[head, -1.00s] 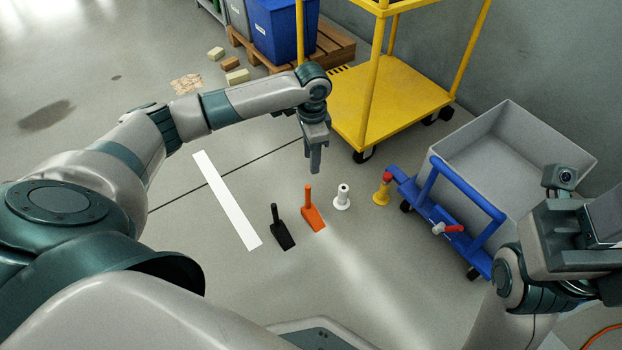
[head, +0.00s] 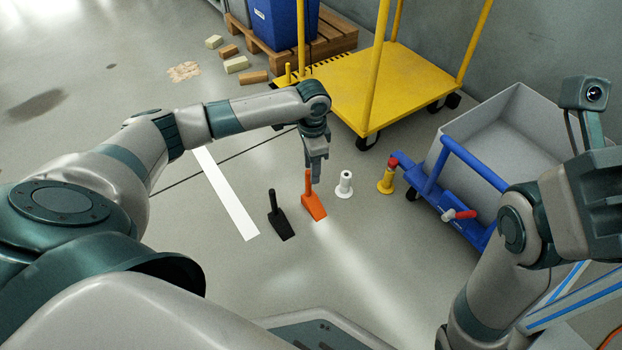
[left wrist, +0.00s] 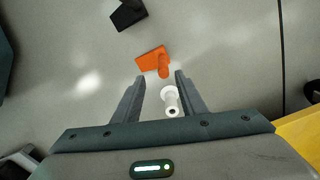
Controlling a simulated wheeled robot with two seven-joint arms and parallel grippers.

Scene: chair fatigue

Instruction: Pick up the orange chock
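The orange chock (head: 314,207) stands on the floor with its handle upright, between a black chock (head: 281,224) and a white spool-like piece (head: 344,184). My left gripper (head: 315,177) points down just above and behind the orange chock's handle top. In the left wrist view the gripper (left wrist: 155,85) is open and empty. The orange chock (left wrist: 150,62) lies just past its fingertips, with the handle facing the gap between them. The black chock (left wrist: 128,14) is farther out. My right arm is at the right of the head view; its fingers are not visible.
A yellow and red post (head: 386,178) stands right of the white piece. Beyond are a blue-handled cart with a grey bin (head: 500,130) and a yellow trolley (head: 400,85). A white floor strip (head: 225,195) lies left; bare floor is in front.

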